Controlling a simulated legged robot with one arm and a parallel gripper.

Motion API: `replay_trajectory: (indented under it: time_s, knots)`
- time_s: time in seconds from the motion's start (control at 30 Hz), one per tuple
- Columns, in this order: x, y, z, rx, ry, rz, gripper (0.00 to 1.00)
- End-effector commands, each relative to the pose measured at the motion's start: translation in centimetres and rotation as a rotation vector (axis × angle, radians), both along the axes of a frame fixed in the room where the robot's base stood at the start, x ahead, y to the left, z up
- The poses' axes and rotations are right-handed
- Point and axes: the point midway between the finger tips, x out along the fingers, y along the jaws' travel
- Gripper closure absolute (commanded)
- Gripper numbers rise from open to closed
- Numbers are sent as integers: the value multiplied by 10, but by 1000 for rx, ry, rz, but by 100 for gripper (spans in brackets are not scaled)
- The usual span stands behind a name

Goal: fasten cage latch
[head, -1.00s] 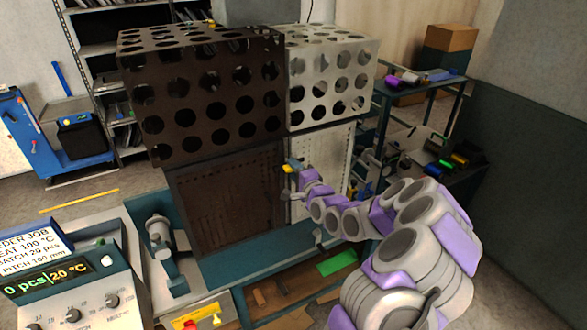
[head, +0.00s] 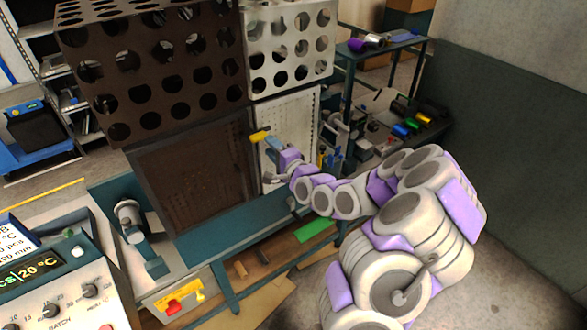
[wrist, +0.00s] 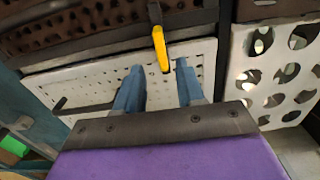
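The cage has a dark perforated part (head: 150,75) and a light perforated part (head: 290,50), with a dark flat panel (head: 190,180) and a pale panel (head: 300,120) below. A yellow latch handle (head: 260,136) is at the seam between them. In the wrist view the handle (wrist: 160,48) hangs from a dark frame bar, its lower end between my fingertips in the picture. My gripper (wrist: 158,66) is open, with a clear gap on both sides of the handle. In the head view my gripper (head: 270,144) is just right of the handle. Contact or depth cannot be told.
A control box (head: 60,285) with a display is at lower left, beside a red-knobbed switch box (head: 178,302). A dark shelf table (head: 420,125) with coloured rolls stands behind my arm on the right. Open floor lies at lower right.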

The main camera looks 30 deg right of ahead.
Motion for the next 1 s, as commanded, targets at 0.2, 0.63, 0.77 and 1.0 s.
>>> replay_trajectory:
  time_s: [0.2, 0.63, 0.77, 1.0]
  knots:
    - [-30, -3, -1, 2, 2, -3, 62]
    - [-57, -7, 0, -8, 13, -6, 62]
    - [-62, -8, 0, -8, 11, -7, 62]
    - [-72, -6, 1, -4, 9, -3, 62]
